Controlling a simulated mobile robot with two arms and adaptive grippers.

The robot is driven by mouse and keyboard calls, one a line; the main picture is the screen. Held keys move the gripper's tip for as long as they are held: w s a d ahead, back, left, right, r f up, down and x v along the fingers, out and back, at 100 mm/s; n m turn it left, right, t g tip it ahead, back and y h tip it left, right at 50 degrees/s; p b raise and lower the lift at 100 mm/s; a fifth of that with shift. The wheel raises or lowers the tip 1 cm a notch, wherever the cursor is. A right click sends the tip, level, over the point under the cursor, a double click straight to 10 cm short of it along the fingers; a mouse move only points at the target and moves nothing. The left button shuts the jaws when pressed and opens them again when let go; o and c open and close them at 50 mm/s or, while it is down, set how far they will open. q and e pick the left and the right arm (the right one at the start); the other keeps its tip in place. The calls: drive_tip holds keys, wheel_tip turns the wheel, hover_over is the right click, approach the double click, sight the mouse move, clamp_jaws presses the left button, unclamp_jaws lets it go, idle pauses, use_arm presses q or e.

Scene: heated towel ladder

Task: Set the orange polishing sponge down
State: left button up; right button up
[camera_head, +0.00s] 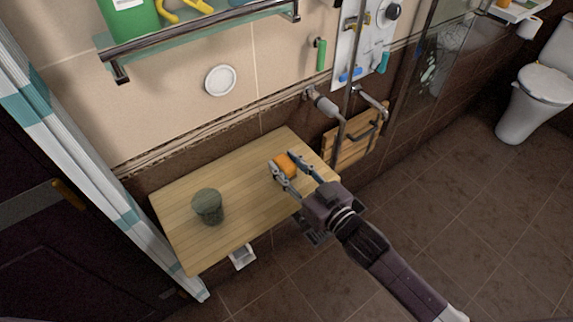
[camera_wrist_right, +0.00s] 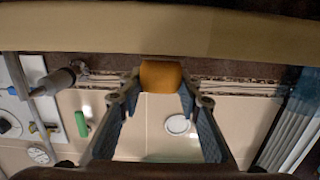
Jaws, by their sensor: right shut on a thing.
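The orange polishing sponge (camera_head: 285,166) is between the fingertips of my right gripper (camera_head: 290,167), over the back right part of a wooden table (camera_head: 244,196). My right gripper is shut on it. In the right wrist view the sponge (camera_wrist_right: 160,75) sits between the two fingertips (camera_wrist_right: 158,88), close to the pale table band (camera_wrist_right: 160,25) at the top of the picture. I cannot tell whether the sponge touches the tabletop. My left gripper is not in view.
A dark grey-green cup (camera_head: 208,206) stands on the table's left part. Bare tabletop lies between cup and sponge. A glass shelf (camera_head: 200,38) with a rail is on the wall above. A pipe fitting (camera_head: 322,104) and wooden slatted piece (camera_head: 350,142) are near the table's right end.

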drive_tip(key=shift+f, duration=0.15)
drive_tip(key=o, duration=1.1)
drive_tip(key=shift+c, duration=0.2)
drive_tip(key=b+v, duration=0.1)
drive_tip(key=v, duration=1.1)
